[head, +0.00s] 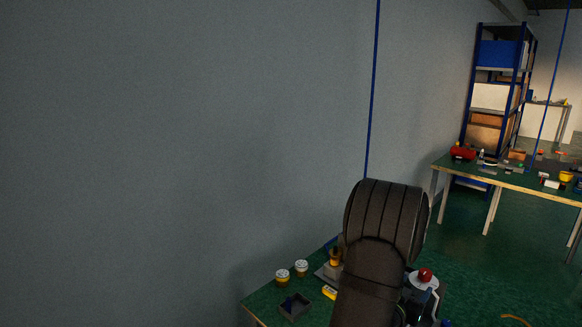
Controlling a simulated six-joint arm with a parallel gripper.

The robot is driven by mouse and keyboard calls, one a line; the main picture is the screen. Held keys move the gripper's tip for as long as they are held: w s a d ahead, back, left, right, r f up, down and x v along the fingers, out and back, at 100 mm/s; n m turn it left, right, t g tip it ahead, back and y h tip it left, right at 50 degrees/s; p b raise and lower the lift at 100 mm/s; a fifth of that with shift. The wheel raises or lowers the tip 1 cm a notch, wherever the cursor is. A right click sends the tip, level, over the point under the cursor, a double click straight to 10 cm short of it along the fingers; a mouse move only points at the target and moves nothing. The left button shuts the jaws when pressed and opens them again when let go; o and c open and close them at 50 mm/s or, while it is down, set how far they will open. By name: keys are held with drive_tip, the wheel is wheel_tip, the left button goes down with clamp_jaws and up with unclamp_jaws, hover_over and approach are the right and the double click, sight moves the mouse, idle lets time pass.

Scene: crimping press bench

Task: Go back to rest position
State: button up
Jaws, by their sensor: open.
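A dark ribbed link of my own arm (385,215) rises in the lower middle of the head view and covers much of the near bench. My gripper is not visible in this view. The near green-topped bench (262,300) shows at the bottom, partly cut off by the frame. A device with a red knob on a white base (425,277) shows just right of my arm. I cannot tell whether it is the crimping press.
Two small white-and-yellow pots (282,278), a dark open tray (295,307) and a yellow item (329,292) lie left of my arm. A grey wall (180,150) stands behind. A second bench (500,180) with several items and a blue shelf (498,85) stand right.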

drive_tip(key=shift+f+v, duration=0.1)
drive_tip(key=shift+v, duration=0.9)
drive_tip(key=shift+f+v, duration=0.15)
drive_tip(key=shift+v, duration=0.85)
